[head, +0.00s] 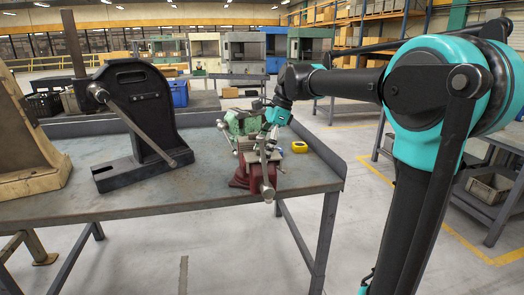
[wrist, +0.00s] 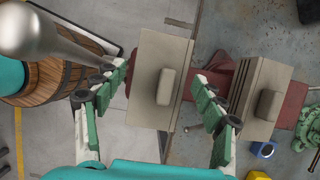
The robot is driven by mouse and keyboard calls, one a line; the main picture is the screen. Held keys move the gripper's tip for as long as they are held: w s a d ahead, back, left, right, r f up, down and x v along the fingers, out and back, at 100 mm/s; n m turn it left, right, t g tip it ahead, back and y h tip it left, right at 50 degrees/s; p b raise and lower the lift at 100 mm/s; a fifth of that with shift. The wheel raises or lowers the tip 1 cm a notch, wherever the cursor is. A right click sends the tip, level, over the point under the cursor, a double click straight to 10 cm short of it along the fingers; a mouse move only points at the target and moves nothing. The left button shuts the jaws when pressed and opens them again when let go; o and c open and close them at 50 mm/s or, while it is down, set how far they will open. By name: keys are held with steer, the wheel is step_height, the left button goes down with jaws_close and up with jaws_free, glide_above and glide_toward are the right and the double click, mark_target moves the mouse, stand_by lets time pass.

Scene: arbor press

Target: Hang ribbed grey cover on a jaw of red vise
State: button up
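In the wrist view, a grey cover (wrist: 148,52) with a raised block on top lies between the fingers of my gripper (wrist: 163,76). The fingers stand wide apart near its two sides, clear of the block; I cannot tell whether they touch the cover's edges. A second grey cover (wrist: 268,72) with ridges along its left edge sits to the right over the red vise (wrist: 293,106). The first cover also lies over red vise parts; how it seats on the jaw is hidden. In the head view, my gripper (head: 272,134) is above the red vise (head: 241,180) and partly hides the covers.
A black arbor press (head: 135,95) with a long lever stands left on the workbench (head: 200,190). A yellow item (head: 299,147) lies right of the vise, and a green object (head: 240,120) stands behind it. The vise's metal handle (wrist: 45,35) crosses the wrist view's upper left.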

steer(key=shift+o, duration=0.3)
steer(key=v, duration=1.2)
steer(key=shift+w+d, duration=0.1)
stand_by(0.5)
